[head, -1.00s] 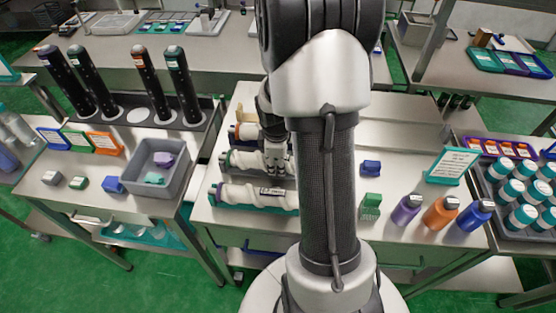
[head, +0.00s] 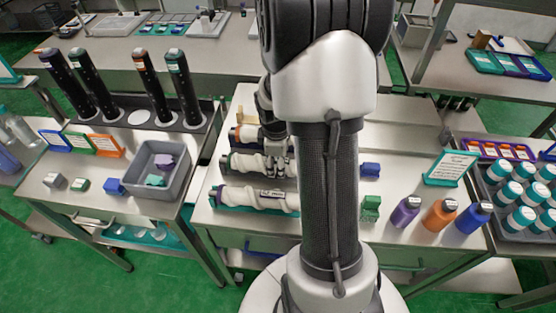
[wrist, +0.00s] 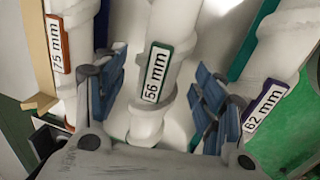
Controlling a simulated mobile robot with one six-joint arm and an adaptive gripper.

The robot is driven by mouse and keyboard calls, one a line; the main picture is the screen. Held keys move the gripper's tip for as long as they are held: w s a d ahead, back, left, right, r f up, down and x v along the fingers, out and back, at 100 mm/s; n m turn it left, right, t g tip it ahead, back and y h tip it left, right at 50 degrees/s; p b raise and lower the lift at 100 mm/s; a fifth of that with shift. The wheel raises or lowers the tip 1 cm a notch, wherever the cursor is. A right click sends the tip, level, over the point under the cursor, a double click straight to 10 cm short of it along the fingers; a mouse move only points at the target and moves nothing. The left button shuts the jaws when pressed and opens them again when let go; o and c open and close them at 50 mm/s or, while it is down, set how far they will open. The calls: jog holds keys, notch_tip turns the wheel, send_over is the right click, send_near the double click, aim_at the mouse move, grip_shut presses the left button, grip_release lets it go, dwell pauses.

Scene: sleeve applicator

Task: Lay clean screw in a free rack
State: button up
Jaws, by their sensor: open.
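Three white ribbed screws lie side by side on the middle table. The nearest screw (head: 240,197) rests on a teal rack; its tag reads 62 mm in the wrist view (wrist: 264,106). The middle screw (head: 245,164) has a green-edged tag reading 56 mm in the wrist view (wrist: 155,75). The far screw (head: 243,134), orange at its end, is tagged 75 mm in the wrist view (wrist: 56,45). My gripper (wrist: 162,95) is open, its blue fingers on either side of the 56 mm screw. In the head view my gripper (head: 277,160) is partly hidden by my arm.
Several dark upright cylinders (head: 148,78) stand in a holder at left, beside a bare round seat (head: 140,118). A grey bin (head: 176,184) holds small blocks. Bottles (head: 441,213) and a teal sign (head: 452,168) stand at right. Bare tabletop (head: 400,130) lies right of my arm.

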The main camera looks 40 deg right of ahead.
jog(key=s+a+r+m+t+p, duration=0.1)
jog(key=s+a+r+m, duration=0.1)
jog(key=a+r, duration=0.6)
jog(key=s+a+r+m+t+p, duration=0.15)
jog(key=a+r, duration=0.35)
jog(key=r, duration=0.7)
jog(key=s+a+r+m+y, duration=0.1)
jog(key=s+a+r+m, duration=0.3)
jog(key=s+a, duration=0.6)
jog(key=shift+s+a+r+t+y, duration=0.15)
jog(key=shift+s+r+t+y, duration=0.2)
jog(key=shift+s+r, duration=0.2)
jog(key=shift+w+m, duration=0.1)
jog(key=shift+m, duration=0.15)
